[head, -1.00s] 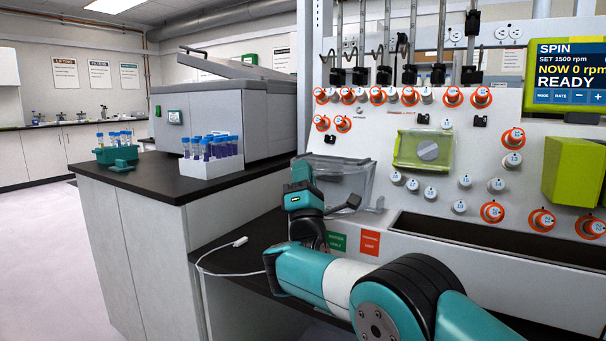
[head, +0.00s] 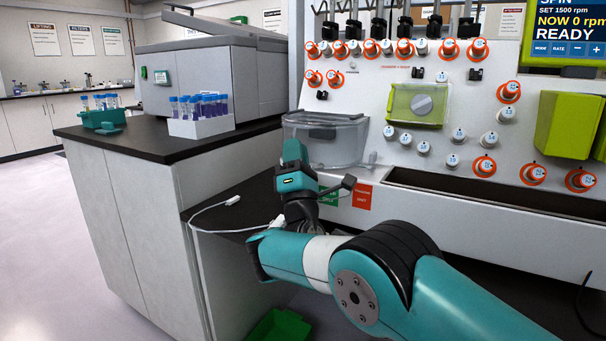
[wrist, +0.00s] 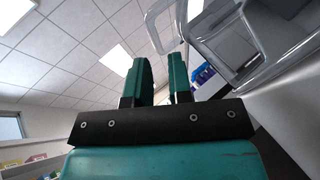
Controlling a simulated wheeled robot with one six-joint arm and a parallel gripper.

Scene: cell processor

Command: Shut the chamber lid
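The clear chamber (head: 335,150), a see-through bowl with a dark inner top, is fixed at the left end of the machine's sloped front. Clear plastic of the chamber and its frame (wrist: 255,35) fills the upper right of the wrist view. I cannot tell for sure how far the lid stands open. My gripper (head: 294,153) is just in front of and to the left of the chamber, fingers pointing up. In the wrist view my gripper (wrist: 161,75) has its two teal fingers apart, with nothing between them. No contact with the clear plastic is visible.
A bench (head: 150,148) on the left carries a white rack (head: 200,127) of blue-capped tubes and a green rack (head: 103,119). A white cable (head: 213,205) lies on the dark shelf. A green bin (head: 278,326) is on the floor. The panel has several orange-ringed knobs.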

